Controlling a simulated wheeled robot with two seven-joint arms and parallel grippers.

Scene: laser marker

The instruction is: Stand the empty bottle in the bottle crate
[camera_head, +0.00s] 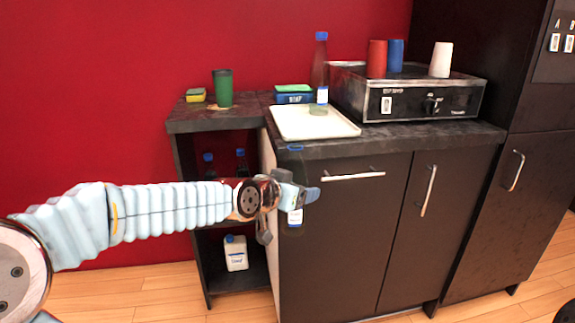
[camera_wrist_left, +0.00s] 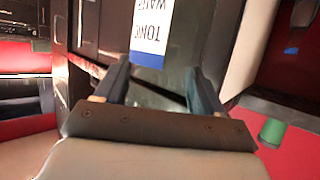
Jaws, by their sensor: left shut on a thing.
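My left gripper (camera_head: 305,193) is in front of the dark cabinet, shut on a clear bottle. The bottle's white label (camera_head: 295,217) shows just below the fingers, and a blue ring (camera_head: 295,148) shows above them at the counter edge. In the left wrist view the gripper (camera_wrist_left: 160,85) has the bottle's label (camera_wrist_left: 151,28), reading TONIC WATER upside down, beyond its fingers. The bottle looks about upright in the head view; its clear body is hard to make out. Blue-capped bottles (camera_head: 241,158) stand in the open shelf behind my arm; I cannot make out a crate around them. My right gripper is not in view.
On the counter are a white tray (camera_head: 290,124), a blue-capped bottle (camera_head: 321,75), a hotplate-like box (camera_head: 450,102) with cups on it, a green cup (camera_head: 223,88) and sponges. A white jug (camera_head: 236,254) stands on the lower shelf. The cabinet side wall borders the shelf.

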